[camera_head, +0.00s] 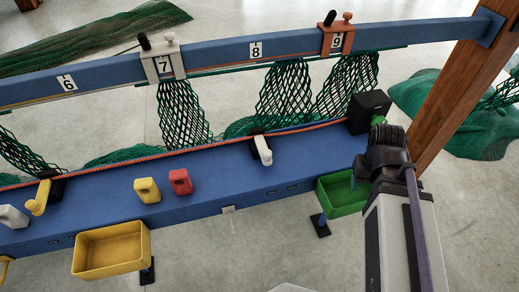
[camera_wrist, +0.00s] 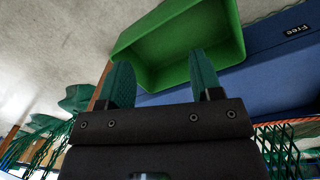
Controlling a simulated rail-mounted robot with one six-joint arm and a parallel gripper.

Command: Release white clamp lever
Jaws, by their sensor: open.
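A white lever (camera_head: 263,150) on a black base stands on the blue bench, right of its middle. A white clamp (camera_head: 163,62) with a black knob (camera_head: 144,42) sits on the upper blue beam at label 7. Which of the two the task names, I cannot tell. My gripper (camera_wrist: 163,82) is open, its two green fingers apart with nothing between them, in front of the green tray (camera_wrist: 228,25). In the head view it is at the bench's right end, well right of the white lever and partly hidden by my wrist. Neither white part shows in the wrist view.
A black box (camera_head: 368,108) stands beside my wrist, near a wooden post (camera_head: 455,85). A yellow lever (camera_head: 40,197), yellow block (camera_head: 147,190) and red block (camera_head: 181,182) are on the bench's left. An orange clamp (camera_head: 334,38) sits at label 9. Green nets (camera_head: 285,95) hang behind.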

